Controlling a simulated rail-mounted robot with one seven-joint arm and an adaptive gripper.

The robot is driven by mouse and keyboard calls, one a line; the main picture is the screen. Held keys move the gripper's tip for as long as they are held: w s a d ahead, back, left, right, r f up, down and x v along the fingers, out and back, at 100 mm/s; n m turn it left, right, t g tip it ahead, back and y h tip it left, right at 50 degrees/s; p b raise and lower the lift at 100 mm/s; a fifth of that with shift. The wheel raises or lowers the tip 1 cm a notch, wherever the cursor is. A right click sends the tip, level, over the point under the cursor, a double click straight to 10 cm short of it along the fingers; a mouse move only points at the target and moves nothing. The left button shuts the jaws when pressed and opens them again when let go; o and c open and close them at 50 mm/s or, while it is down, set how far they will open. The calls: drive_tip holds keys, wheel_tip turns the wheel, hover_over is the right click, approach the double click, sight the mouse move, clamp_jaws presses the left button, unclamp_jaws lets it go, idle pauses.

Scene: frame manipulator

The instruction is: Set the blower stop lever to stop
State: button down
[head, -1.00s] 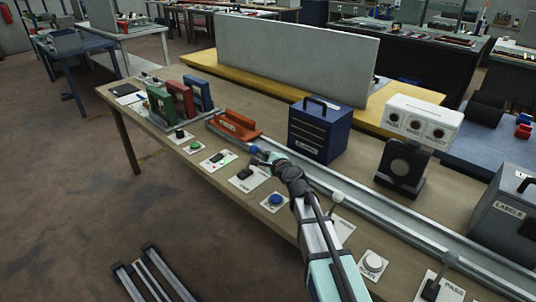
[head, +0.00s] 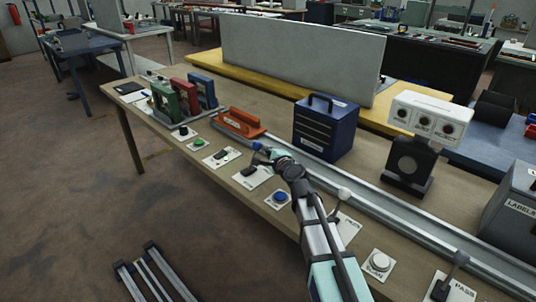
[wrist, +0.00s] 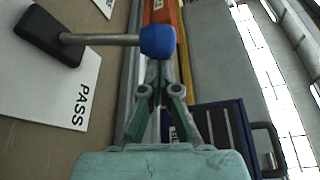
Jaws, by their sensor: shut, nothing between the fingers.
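A lever with a blue knob (wrist: 158,42), a metal rod and a black base (wrist: 48,36) stands on a white plate (wrist: 60,85). The word PASS is readable on this plate in the wrist view; I see no readable "blower stop" label. In the head view the knob is partly hidden by my gripper (head: 264,156), above a white plate (head: 252,177) at the table's front edge. My gripper (wrist: 158,72) is shut and empty. Its fingertips are right beside the knob; whether they touch it I cannot tell.
Other controls line the front edge: a green button (head: 199,142), a blue button (head: 279,197), a white-knobbed lever (head: 343,194), a white button (head: 379,261) and another PASS lever (head: 443,287). A metal rail (head: 400,224), an orange tray (head: 240,123) and a blue drawer box (head: 325,128) lie behind.

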drive_tip(key=s+a+n+b, duration=0.1)
drive_tip(key=b, duration=0.3)
drive_tip(key=s+a+n+t+b, duration=0.1)
drive_tip(key=n+b, duration=0.1)
drive_tip(key=b, duration=0.2)
drive_tip(key=s+a+n+b, duration=0.1)
drive_tip(key=b, duration=0.4)
drive_tip(key=shift+s+r+n+t+y, duration=0.25)
drive_tip(key=shift+r+n+t+y, duration=0.1)
drive_tip(key=shift+n+t+y, duration=0.05)
drive_tip(key=s+a+n+b, duration=0.1)
drive_tip(key=n+b, duration=0.1)
drive_tip(key=b, duration=0.3)
drive_tip(key=s+a+n+y+b, duration=0.1)
drive_tip(key=n+b, duration=0.1)
drive_tip(key=b, duration=0.3)
drive_tip(key=shift+s+a+t, duration=0.1)
drive_tip(key=shift+s+t, duration=0.15)
drive_tip(key=shift+t, duration=0.15)
drive_tip(key=shift+r, duration=0.4)
drive_tip(key=s+d, duration=0.8)
drive_tip(key=shift+d+f+p, duration=0.15)
drive_tip(key=shift+d+p, duration=0.1)
drive_tip(key=shift+p, duration=0.05)
